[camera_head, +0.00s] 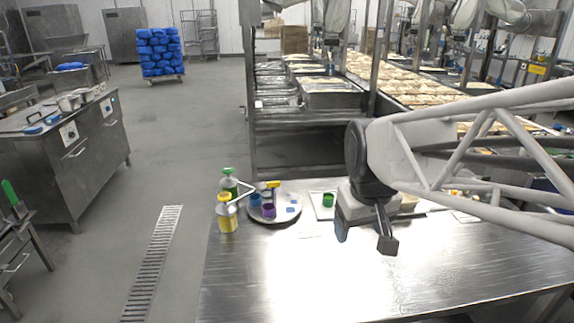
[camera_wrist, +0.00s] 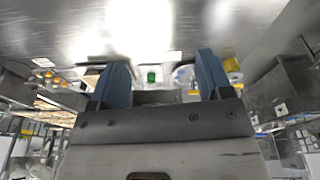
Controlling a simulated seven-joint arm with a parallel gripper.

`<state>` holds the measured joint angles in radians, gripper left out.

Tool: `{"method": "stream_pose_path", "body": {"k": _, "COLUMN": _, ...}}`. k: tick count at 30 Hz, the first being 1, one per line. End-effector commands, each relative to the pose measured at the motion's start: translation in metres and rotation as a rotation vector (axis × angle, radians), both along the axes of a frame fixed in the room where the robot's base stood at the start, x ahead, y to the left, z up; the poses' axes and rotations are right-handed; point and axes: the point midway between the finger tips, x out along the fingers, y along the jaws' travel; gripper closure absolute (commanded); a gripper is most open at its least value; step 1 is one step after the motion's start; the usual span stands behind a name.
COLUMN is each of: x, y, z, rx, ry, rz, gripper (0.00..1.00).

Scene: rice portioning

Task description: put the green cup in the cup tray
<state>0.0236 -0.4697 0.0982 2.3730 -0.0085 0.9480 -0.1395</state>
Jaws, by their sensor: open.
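The green cup (camera_head: 328,199) stands on a pale flat rectangular tray (camera_head: 318,213) near the back edge of the steel table. A round metal tray (camera_head: 285,214) to its left holds a blue cup (camera_head: 255,200), a purple cup (camera_head: 269,211) and a yellow item. I cannot tell which one is the cup tray. My gripper (camera_head: 365,238) is open and empty above the table, to the right of the green cup and nearer the front. In the wrist view the green cup (camera_wrist: 152,77) shows between my open fingers (camera_wrist: 161,64), farther off and not touched.
A yellow bottle (camera_head: 228,218) and a green-topped bottle (camera_head: 229,184) stand left of the round tray. Small items partly hidden by my arm lie along the table's back right. The front of the steel table (camera_head: 290,285) is clear. Shelving stands behind the table.

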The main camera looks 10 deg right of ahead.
Motion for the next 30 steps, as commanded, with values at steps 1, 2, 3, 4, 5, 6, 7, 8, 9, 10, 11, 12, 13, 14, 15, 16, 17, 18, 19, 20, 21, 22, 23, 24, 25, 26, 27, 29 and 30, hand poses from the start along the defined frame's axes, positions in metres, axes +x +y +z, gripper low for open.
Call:
{"method": "stream_pose_path", "body": {"k": 1, "x": -0.015, "y": 0.001, "z": -0.002, "rx": 0.003, "ry": -0.008, "rz": -0.016, "gripper": 0.28}}
{"method": "stream_pose_path", "body": {"k": 2, "x": -0.023, "y": 0.002, "z": -0.004, "rx": 0.006, "ry": -0.011, "rz": -0.027, "gripper": 0.28}}
{"method": "stream_pose_path", "body": {"k": 3, "x": -0.033, "y": 0.003, "z": -0.007, "rx": 0.009, "ry": -0.016, "rz": -0.042, "gripper": 0.28}}
{"method": "stream_pose_path", "body": {"k": 4, "x": -0.041, "y": 0.003, "z": -0.009, "rx": 0.011, "ry": -0.019, "rz": -0.053, "gripper": 0.28}}
{"method": "stream_pose_path", "body": {"k": 5, "x": -0.048, "y": 0.004, "z": -0.011, "rx": 0.014, "ry": -0.021, "rz": -0.062, "gripper": 0.28}}
{"method": "stream_pose_path", "body": {"k": 6, "x": -0.056, "y": 0.004, "z": -0.013, "rx": 0.016, "ry": -0.026, "rz": -0.076, "gripper": 0.28}}
{"method": "stream_pose_path", "body": {"k": 7, "x": -0.062, "y": 0.005, "z": -0.016, "rx": 0.019, "ry": -0.028, "rz": -0.085, "gripper": 0.28}}
{"method": "stream_pose_path", "body": {"k": 8, "x": -0.068, "y": 0.005, "z": -0.017, "rx": 0.02, "ry": -0.031, "rz": -0.093, "gripper": 0.28}}
{"method": "stream_pose_path", "body": {"k": 9, "x": -0.074, "y": 0.005, "z": -0.02, "rx": 0.023, "ry": -0.034, "rz": -0.103, "gripper": 0.28}}
{"method": "stream_pose_path", "body": {"k": 10, "x": -0.079, "y": 0.006, "z": -0.021, "rx": 0.024, "ry": -0.035, "rz": -0.109, "gripper": 0.28}}
{"method": "stream_pose_path", "body": {"k": 11, "x": -0.083, "y": 0.006, "z": -0.023, "rx": 0.026, "ry": -0.037, "rz": -0.115, "gripper": 0.28}}
{"method": "stream_pose_path", "body": {"k": 12, "x": -0.087, "y": 0.006, "z": -0.024, "rx": 0.027, "ry": -0.039, "rz": -0.123, "gripper": 0.28}}
{"method": "stream_pose_path", "body": {"k": 13, "x": -0.089, "y": 0.006, "z": -0.025, "rx": 0.028, "ry": -0.04, "rz": -0.126, "gripper": 0.28}}
{"method": "stream_pose_path", "body": {"k": 14, "x": -0.091, "y": 0.006, "z": -0.026, "rx": 0.029, "ry": -0.04, "rz": -0.13, "gripper": 0.28}}
{"method": "stream_pose_path", "body": {"k": 15, "x": -0.093, "y": 0.006, "z": -0.028, "rx": 0.03, "ry": -0.041, "rz": -0.133, "gripper": 0.28}}
{"method": "stream_pose_path", "body": {"k": 16, "x": -0.095, "y": 0.006, "z": -0.028, "rx": 0.03, "ry": -0.041, "rz": -0.135, "gripper": 0.28}}
{"method": "stream_pose_path", "body": {"k": 17, "x": -0.095, "y": 0.007, "z": -0.028, "rx": 0.03, "ry": -0.041, "rz": -0.136, "gripper": 0.28}}
{"method": "stream_pose_path", "body": {"k": 18, "x": -0.096, "y": 0.007, "z": -0.029, "rx": 0.031, "ry": -0.041, "rz": -0.137, "gripper": 0.28}}
{"method": "stream_pose_path", "body": {"k": 19, "x": -0.096, "y": 0.007, "z": -0.029, "rx": 0.031, "ry": -0.041, "rz": -0.137, "gripper": 0.28}}
{"method": "stream_pose_path", "body": {"k": 20, "x": -0.096, "y": 0.007, "z": -0.029, "rx": 0.031, "ry": -0.041, "rz": -0.137, "gripper": 0.28}}
{"method": "stream_pose_path", "body": {"k": 21, "x": -0.096, "y": 0.007, "z": -0.029, "rx": 0.031, "ry": -0.041, "rz": -0.137, "gripper": 0.28}}
{"method": "stream_pose_path", "body": {"k": 22, "x": -0.096, "y": 0.007, "z": -0.029, "rx": 0.031, "ry": -0.041, "rz": -0.137, "gripper": 0.28}}
{"method": "stream_pose_path", "body": {"k": 23, "x": -0.096, "y": 0.007, "z": -0.029, "rx": 0.031, "ry": -0.041, "rz": -0.137, "gripper": 0.28}}
{"method": "stream_pose_path", "body": {"k": 24, "x": -0.096, "y": 0.007, "z": -0.029, "rx": 0.031, "ry": -0.041, "rz": -0.137, "gripper": 0.28}}
{"method": "stream_pose_path", "body": {"k": 25, "x": -0.096, "y": 0.007, "z": -0.029, "rx": 0.031, "ry": -0.041, "rz": -0.137, "gripper": 0.28}}
{"method": "stream_pose_path", "body": {"k": 26, "x": -0.096, "y": 0.007, "z": -0.029, "rx": 0.031, "ry": -0.041, "rz": -0.137, "gripper": 0.28}}
{"method": "stream_pose_path", "body": {"k": 27, "x": -0.096, "y": 0.007, "z": -0.029, "rx": 0.031, "ry": -0.041, "rz": -0.137, "gripper": 0.28}}
{"method": "stream_pose_path", "body": {"k": 29, "x": -0.096, "y": 0.007, "z": -0.029, "rx": 0.031, "ry": -0.041, "rz": -0.137, "gripper": 0.28}}
{"method": "stream_pose_path", "body": {"k": 30, "x": -0.096, "y": 0.007, "z": -0.029, "rx": 0.031, "ry": -0.041, "rz": -0.137, "gripper": 0.28}}
